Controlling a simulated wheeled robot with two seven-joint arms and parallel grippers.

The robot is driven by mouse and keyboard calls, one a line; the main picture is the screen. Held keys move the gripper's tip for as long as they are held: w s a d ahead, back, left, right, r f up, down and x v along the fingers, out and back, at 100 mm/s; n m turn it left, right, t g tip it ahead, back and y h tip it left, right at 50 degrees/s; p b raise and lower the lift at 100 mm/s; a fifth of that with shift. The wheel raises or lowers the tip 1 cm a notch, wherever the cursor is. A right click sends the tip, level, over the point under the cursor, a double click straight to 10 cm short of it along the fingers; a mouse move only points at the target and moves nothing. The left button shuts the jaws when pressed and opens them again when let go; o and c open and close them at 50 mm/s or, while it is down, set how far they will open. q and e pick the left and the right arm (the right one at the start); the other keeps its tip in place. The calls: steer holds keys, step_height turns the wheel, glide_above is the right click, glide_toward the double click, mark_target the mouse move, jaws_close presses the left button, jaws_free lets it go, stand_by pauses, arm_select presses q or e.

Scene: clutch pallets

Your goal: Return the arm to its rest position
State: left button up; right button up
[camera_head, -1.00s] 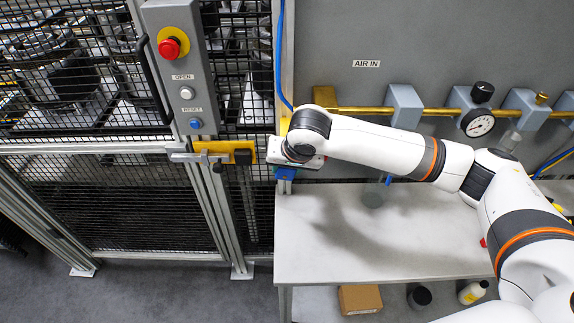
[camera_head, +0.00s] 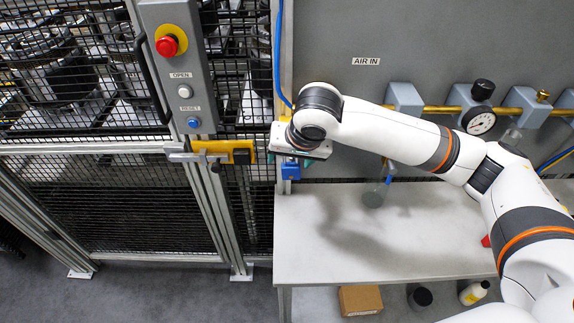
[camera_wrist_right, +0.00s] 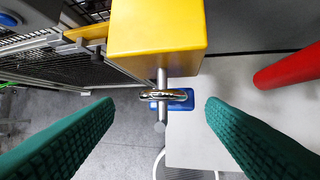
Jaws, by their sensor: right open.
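My right gripper (camera_wrist_right: 157,112) is open in the right wrist view, with its green ridged fingers apart at the left and right. Nothing is clamped between them. Beyond the fingers, a blue padlock (camera_wrist_right: 183,104) with a shiny shackle sits at a metal pin under a yellow block (camera_wrist_right: 157,30). In the head view my right arm (camera_head: 395,135) reaches left across the bench. Its gripper (camera_head: 283,158) is at the fence post, mostly hidden by the wrist. The blue padlock (camera_head: 290,171) shows just below it. My left gripper is not in view.
A mesh fence door with a yellow latch (camera_head: 225,152) and a grey button panel (camera_head: 182,70) stands left. Behind my arm runs a brass air pipe (camera_head: 440,109) with a gauge (camera_head: 480,121). The white bench (camera_head: 330,255) is mostly clear. A red cylinder (camera_wrist_right: 290,68) is right in the wrist view.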

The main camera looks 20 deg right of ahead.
steer(key=a+v, duration=0.1)
steer(key=v, duration=0.6)
steer(key=s+a+f+n+y, duration=0.2)
steer(key=s+a+f, duration=0.15)
steer(key=f, duration=0.35)
steer(key=s+a+f+n+y, duration=0.1)
steer(key=s+a+f+n, duration=0.2)
steer(key=f, duration=0.4)
steer(key=s+d+f+g+h, duration=0.1)
steer(key=s+d+f+h, duration=0.1)
steer(key=s+d+f, duration=0.5)
steer(key=s+d+f+h, duration=0.2)
steer(key=s+d+f, duration=0.3)
steer(key=s, duration=0.4)
step_height(320, 180, down, 32)
steer(key=s+g+b, duration=0.2)
steer(key=b, duration=0.4)
steer(key=s+d+f+n+g+b, duration=0.1)
steer(key=s+d+f+b, duration=0.1)
steer(key=s+f, duration=1.4)
steer(key=shift+d+f+b, duration=0.4)
steer(key=shift+d+f, duration=0.3)
steer(key=shift+f, duration=0.15)
